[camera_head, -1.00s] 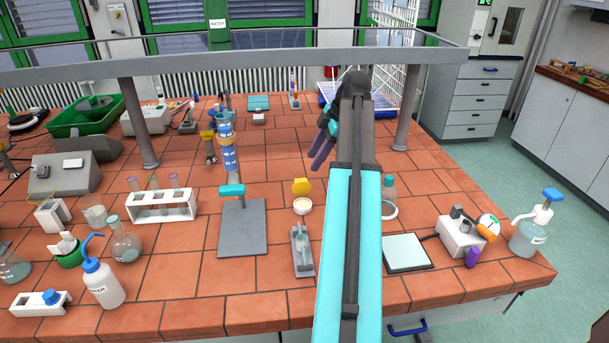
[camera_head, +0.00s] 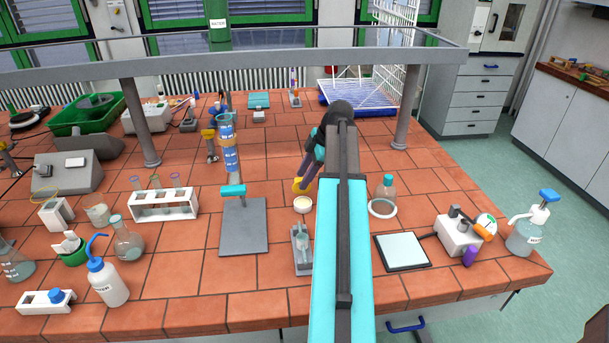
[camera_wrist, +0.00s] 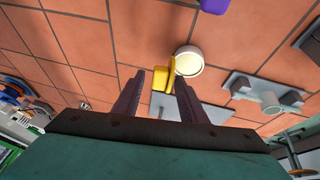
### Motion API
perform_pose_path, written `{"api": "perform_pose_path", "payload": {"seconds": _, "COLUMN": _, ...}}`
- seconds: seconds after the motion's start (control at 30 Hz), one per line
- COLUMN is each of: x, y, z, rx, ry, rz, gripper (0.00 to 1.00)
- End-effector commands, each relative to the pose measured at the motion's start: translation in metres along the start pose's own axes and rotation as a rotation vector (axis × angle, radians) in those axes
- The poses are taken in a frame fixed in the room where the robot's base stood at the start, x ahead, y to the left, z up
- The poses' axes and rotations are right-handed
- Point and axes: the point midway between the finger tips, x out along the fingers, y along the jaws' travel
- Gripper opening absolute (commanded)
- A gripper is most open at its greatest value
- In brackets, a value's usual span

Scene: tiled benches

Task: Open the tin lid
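The small white tin (camera_head: 302,205) stands on the tiled bench with its pale inside showing. Its yellow lid (camera_head: 298,187) is raised at the far side of the rim, partly covered by my fingers. In the wrist view, the tin (camera_wrist: 189,62) is just right of centre and the lid (camera_wrist: 165,72) stands out from its left side. My gripper (camera_head: 305,181) is at the lid; its fingers are spread apart. In the wrist view, the lid appears between or just beyond my fingertips (camera_wrist: 159,77). I cannot tell whether they touch it.
A grey plate stand (camera_head: 243,232) with a turquoise clamp is left of the tin. A small grey holder (camera_head: 302,258) stands just in front of it. A bottle with a turquoise cap (camera_head: 388,189) and a flat square device (camera_head: 402,252) are to the right. An overhead shelf (camera_head: 250,58) spans the back.

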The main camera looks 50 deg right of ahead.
Motion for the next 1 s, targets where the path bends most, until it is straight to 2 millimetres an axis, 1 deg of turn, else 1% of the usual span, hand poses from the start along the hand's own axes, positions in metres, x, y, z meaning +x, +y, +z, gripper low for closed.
{"api": "perform_pose_path", "payload": {"seconds": 0.2, "x": 0.000, "y": 0.000, "z": 0.000, "rx": 0.000, "ry": 0.000, "rz": 0.000, "gripper": 0.38}}
{"api": "perform_pose_path", "payload": {"seconds": 0.37, "x": 0.000, "y": 0.000, "z": 0.000, "rx": 0.000, "ry": 0.000, "rz": 0.000, "gripper": 0.11}}
{"api": "perform_pose_path", "payload": {"seconds": 0.4, "x": 0.000, "y": 0.000, "z": 0.000, "rx": 0.000, "ry": 0.000, "rz": 0.000, "gripper": 0.05}}
{"api": "perform_pose_path", "payload": {"seconds": 0.43, "x": 0.000, "y": 0.000, "z": 0.000, "rx": 0.000, "ry": 0.000, "rz": 0.000, "gripper": 0.02}}
{"api": "perform_pose_path", "payload": {"seconds": 0.67, "x": 0.000, "y": 0.002, "z": 0.000, "rx": 0.005, "ry": 0.001, "rz": -0.015, "gripper": 0.02}}
{"api": "perform_pose_path", "payload": {"seconds": 1.0, "x": 0.003, "y": 0.012, "z": 0.001, "rx": 0.044, "ry": 0.001, "rz": -0.111, "gripper": 0.01}}
